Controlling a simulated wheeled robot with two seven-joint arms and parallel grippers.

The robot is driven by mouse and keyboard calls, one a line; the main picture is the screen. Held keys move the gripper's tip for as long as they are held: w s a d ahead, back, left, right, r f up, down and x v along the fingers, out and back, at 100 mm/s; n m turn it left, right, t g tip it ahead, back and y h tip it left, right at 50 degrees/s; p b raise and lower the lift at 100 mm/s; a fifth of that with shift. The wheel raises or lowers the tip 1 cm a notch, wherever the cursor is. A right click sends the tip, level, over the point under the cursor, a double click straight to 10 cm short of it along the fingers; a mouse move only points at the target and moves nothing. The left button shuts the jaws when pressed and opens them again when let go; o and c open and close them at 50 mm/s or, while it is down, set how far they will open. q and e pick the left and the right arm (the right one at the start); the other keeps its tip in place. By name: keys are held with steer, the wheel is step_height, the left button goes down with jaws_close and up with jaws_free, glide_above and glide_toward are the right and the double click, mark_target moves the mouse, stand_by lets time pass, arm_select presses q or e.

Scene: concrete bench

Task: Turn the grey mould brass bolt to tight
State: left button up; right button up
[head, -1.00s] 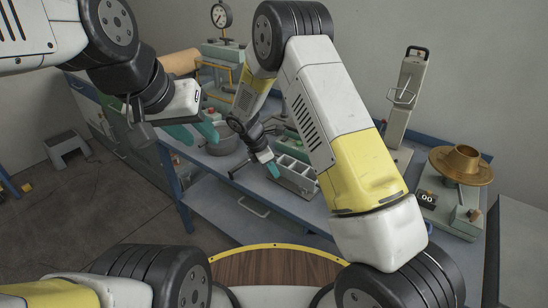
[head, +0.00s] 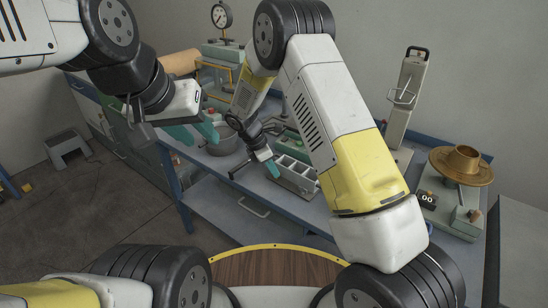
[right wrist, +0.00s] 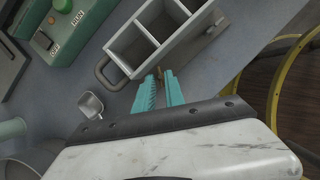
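The grey mould (head: 293,176) is an open box with several compartments on the blue bench; it also shows at the top of the right wrist view (right wrist: 138,47). A small brass-coloured bolt (right wrist: 160,72) shows at the mould's near side, between the tips of my right gripper (right wrist: 161,76). The teal fingers have a narrow gap, and I cannot tell whether they touch the bolt. My left gripper (head: 194,132) is open and empty, raised at the left, apart from the mould.
A green switch box (right wrist: 68,28) marked RUN and OFF and a small metal scoop (right wrist: 92,105) lie near the mould. A round grey pan (head: 226,143) is left of it. A brass dish device (head: 461,165) and a tall grey stand (head: 405,100) are on the right.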

steer(key=w+v, duration=0.1)
steer(key=v, duration=0.5)
steer(key=shift+s+r, duration=0.45)
steer(key=shift+s, duration=0.1)
steer(key=shift+a+r, duration=0.1)
steer(key=s+d+r+m+y, duration=0.2)
steer(key=s+d+r+m, duration=0.35)
steer(key=r, duration=0.35)
steer(key=s+d+r+m+y, duration=0.2)
steer(key=s+d+r+m, duration=0.3)
steer(key=r, duration=0.4)
steer(key=s+d+r+m+t+y, duration=0.1)
steer(key=s+d+r+m+t, duration=0.1)
steer(key=s+m, duration=0.3)
steer(key=s+d+r+m+t+y, duration=0.1)
steer(key=s+d+r+m, duration=0.4)
steer(key=s, duration=0.6)
steer(key=shift+s+m+t+y, duration=0.25)
steer(key=shift+m+t, duration=0.2)
steer(key=shift+t, duration=0.35)
